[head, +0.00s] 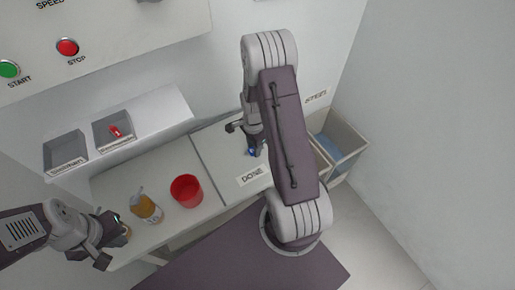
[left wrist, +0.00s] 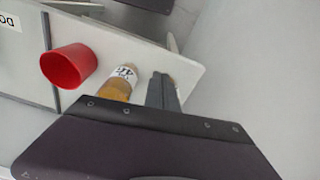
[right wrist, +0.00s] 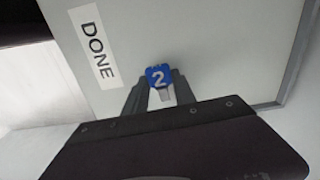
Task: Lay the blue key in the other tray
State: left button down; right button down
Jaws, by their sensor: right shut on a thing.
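The blue key (right wrist: 158,76), marked with a white 2, is between the fingertips of my right gripper (right wrist: 158,90), which is shut on it. In the head view the key (head: 252,151) shows small above the grey work surface near the DONE label (head: 251,175). Two grey trays stand on the white ledge: the left tray (head: 46,158) looks empty, and the right tray (head: 98,131) holds a red key (head: 115,131). My left gripper (left wrist: 161,88) looks shut and empty, low at the left of the head view, beside the bench.
A red cup (head: 186,190) and an amber bottle (head: 146,208) with a white label stand on the bench. Grey bins (head: 345,150), one with blue contents, are at right by the STEEL label (head: 317,96). A panel with START and STOP buttons (head: 67,47) is above.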

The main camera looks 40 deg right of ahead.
notch_tip(320, 180, up, 4)
jog(key=shift+w+r, duration=0.1)
jog(key=s+d+r, duration=0.4)
jog(key=d+r, duration=0.2)
jog(key=d, duration=0.5)
jog(key=shift+s+r, duration=0.2)
jog(key=shift+r, duration=0.2)
